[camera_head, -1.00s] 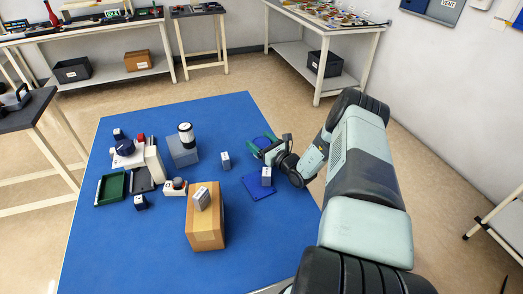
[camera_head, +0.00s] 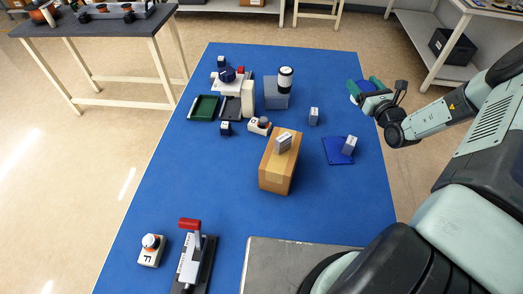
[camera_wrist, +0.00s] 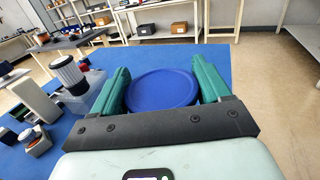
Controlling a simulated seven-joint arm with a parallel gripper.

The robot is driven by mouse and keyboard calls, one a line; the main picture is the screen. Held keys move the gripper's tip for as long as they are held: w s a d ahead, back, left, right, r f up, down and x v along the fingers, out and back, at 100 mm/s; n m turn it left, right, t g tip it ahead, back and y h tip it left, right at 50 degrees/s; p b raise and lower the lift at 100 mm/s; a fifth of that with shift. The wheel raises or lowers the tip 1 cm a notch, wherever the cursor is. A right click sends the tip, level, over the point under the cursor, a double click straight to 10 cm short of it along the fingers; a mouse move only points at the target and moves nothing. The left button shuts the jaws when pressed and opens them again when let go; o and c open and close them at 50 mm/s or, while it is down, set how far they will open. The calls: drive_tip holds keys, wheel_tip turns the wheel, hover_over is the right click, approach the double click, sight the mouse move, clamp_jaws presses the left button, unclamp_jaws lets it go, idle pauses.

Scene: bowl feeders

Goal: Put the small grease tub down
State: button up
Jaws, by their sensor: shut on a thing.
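The small grease tub is a round blue thing (camera_wrist: 162,90) in the wrist view, between my green fingers. In the head view a bit of its blue (camera_head: 355,98) shows at the fingers. My gripper (camera_head: 364,85) is shut on it, at the right edge of the blue table, toward its far end. In the wrist view the fingers of my gripper (camera_wrist: 162,75) stand on both sides of the tub. The tub's underside is hidden, and I cannot tell whether it touches the table.
A blue mat (camera_head: 333,155) bearing a small grey box (camera_head: 349,146) lies nearer than my gripper. Another grey box (camera_head: 314,116) stands to its left.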

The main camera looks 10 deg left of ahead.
drive_tip(key=s+a+r+n+g+y, duration=0.15)
drive_tip(key=a+r, duration=0.25)
drive_tip(key=a, duration=0.5)
drive_tip(key=s+a+r+n+g+y, duration=0.1)
drive_tip(key=a+r+n+g+y, duration=0.2)
drive_tip(key=a, duration=0.6)
drive_tip(key=s+a+r+n+y, duration=0.1)
drive_tip(key=a+r+y, duration=0.1)
drive_tip(key=a+r, duration=0.5)
drive_tip(key=s+a+r+n+g+y, duration=0.25)
drive_tip(key=s+a+r+g, duration=0.2)
drive_tip(key=s+a, duration=0.45)
drive_tip(key=s+a+r+n+g+y, duration=0.25)
drive_tip(key=s+a+r+g, duration=0.2)
drive_tip(key=s+a, duration=0.4)
drive_tip(key=s+f+m+t+h, duration=0.1)
drive_tip(key=s+f+t, duration=0.1)
drive_tip(key=f, duration=0.7)
drive_tip(key=s+d+f+m+t+h, duration=0.1)
drive_tip(key=s+f, duration=0.4)
drive_tip(key=f, duration=0.5)
drive_tip(key=s+d+f+m+t+h, duration=0.1)
drive_tip(key=s+f+t, duration=0.3)
drive_tip(key=f, duration=0.5)
drive_tip(key=shift+s+d+f+m, duration=0.1)
drive_tip(key=shift+f+m, duration=0.2)
drive_tip(key=shift+m, duration=0.05)
drive_tip(key=shift+f, duration=2.1)
